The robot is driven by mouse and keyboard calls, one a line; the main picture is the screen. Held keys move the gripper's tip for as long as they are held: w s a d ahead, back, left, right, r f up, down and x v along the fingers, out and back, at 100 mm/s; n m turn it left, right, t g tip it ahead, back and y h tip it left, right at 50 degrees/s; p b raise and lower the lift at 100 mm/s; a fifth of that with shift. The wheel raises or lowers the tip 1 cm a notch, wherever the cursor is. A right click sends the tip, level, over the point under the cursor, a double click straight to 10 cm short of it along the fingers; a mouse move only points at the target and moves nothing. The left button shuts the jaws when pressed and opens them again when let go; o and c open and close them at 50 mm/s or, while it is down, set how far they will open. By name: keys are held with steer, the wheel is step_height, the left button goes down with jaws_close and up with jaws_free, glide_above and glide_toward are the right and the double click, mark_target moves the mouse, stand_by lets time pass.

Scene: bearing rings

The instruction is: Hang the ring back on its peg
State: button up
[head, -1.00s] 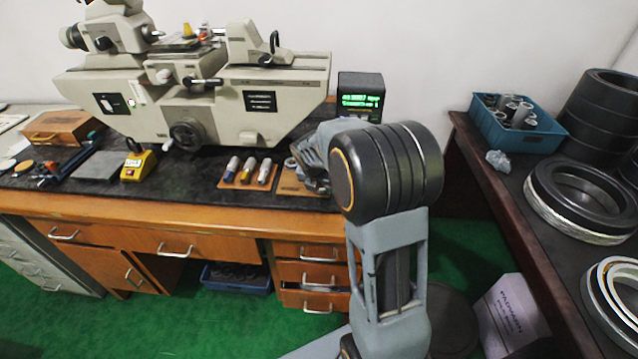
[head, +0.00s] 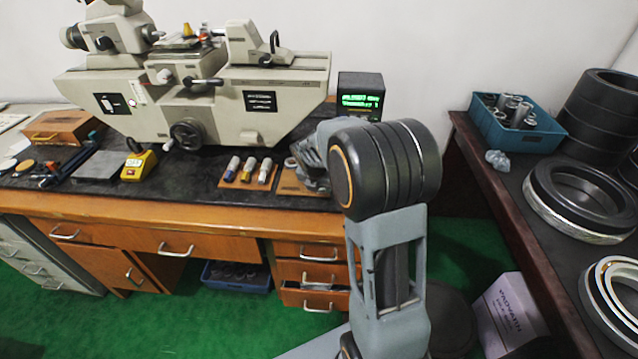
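My gripper is not in clear view; my arm's large dark joint and grey link fill the lower centre and hide what is behind them. I cannot make out a ring hanging on a peg or single out the task's ring. On the desk, a small wooden board (head: 234,184) holds three short upright cylinders. Beside it, another board (head: 290,187) carries a small grey ring-like part (head: 291,162), partly beside grey shapes behind my arm. Large bearing rings lie on the right table: a dark one (head: 540,183) and a pale one (head: 597,290).
A beige measuring machine (head: 215,95) stands on the wooden desk (head: 120,207). A small display box (head: 360,88) is behind my arm. The right table (head: 500,200) holds a blue crate (head: 543,143) of metal cylinders and a black stack (head: 600,110). Green floor lies between the tables.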

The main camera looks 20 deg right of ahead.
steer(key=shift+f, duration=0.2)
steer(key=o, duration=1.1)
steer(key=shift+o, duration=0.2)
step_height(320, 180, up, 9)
steer(key=p, duration=0.8)
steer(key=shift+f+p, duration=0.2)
steer(key=shift+p, duration=0.15)
